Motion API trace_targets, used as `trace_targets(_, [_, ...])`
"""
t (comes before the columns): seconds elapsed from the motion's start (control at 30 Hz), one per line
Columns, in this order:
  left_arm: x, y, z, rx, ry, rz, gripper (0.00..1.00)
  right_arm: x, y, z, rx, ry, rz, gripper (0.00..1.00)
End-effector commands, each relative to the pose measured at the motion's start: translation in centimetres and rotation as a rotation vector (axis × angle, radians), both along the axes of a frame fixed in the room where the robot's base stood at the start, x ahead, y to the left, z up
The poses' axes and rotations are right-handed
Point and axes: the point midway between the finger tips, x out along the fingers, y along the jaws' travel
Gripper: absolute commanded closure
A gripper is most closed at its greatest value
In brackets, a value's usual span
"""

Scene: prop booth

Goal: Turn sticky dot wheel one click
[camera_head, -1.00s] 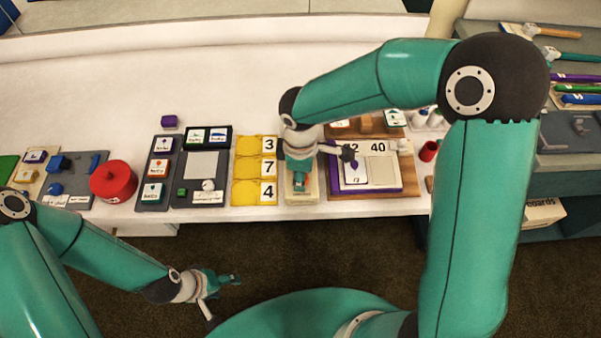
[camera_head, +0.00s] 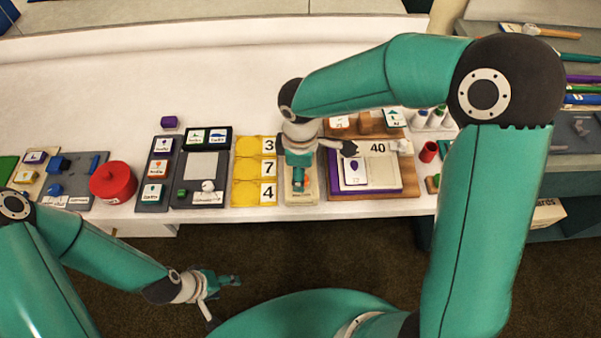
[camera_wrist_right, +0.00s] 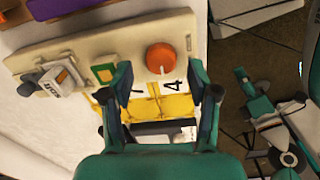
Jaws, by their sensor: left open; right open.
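A cream board (camera_wrist_right: 110,45) carries a round orange knob (camera_wrist_right: 160,58), which looks like the sticky dot wheel. In the right wrist view the knob is just beyond and between the tips of my open right gripper (camera_wrist_right: 158,85), with no clear contact. In the head view the board (camera_head: 310,196) is mostly hidden under my right gripper (camera_head: 299,184), and the knob cannot be made out. My left gripper (camera_head: 228,281) is open and empty, over the floor in front of the table.
Yellow number cards (camera_head: 245,190) lie left of the board, and a purple-edged number board (camera_head: 385,185) lies right. A red round container (camera_head: 113,181) stands farther left. On the cream board are a green-and-orange tile (camera_wrist_right: 104,73) and a white block (camera_wrist_right: 62,82). The table's back is clear.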

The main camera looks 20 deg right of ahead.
Motion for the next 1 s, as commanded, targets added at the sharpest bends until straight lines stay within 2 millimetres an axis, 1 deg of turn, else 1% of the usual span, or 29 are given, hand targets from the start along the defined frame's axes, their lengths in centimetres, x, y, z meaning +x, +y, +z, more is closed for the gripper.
trace_targets(0.03, [0.0, 0.0, 0.0, 0.000, 0.000, 0.000, 0.40, 0.1, 0.1, 1.0, 0.002, -0.005, 0.000, 0.40])
trace_targets(0.3, [0.0, 0.0, 0.0, 0.000, 0.000, 0.000, 0.40, 0.0, 0.1, 6.4, 0.003, -0.006, -0.001, 0.40])
trace_targets(0.4, [0.0, 0.0, 0.0, 0.000, 0.000, 0.000, 0.40, 0.0, 0.1, 8.1, 0.003, -0.006, 0.000, 0.40])
trace_targets(0.5, [0.0, 0.0, 0.0, 0.000, 0.000, 0.000, 0.40, 0.0, 0.1, 9.2, 0.002, -0.003, -0.001, 0.40])
trace_targets(0.67, [0.0, 0.0, 0.0, 0.000, 0.000, 0.000, 0.40, -0.1, 0.1, 10.0, 0.002, -0.001, 0.000, 0.40])
trace_targets(1.0, [0.0, 0.0, -0.1, 0.000, 0.000, 0.000, 0.40, -0.1, 0.1, 10.0, 0.002, -0.001, 0.000, 0.40])
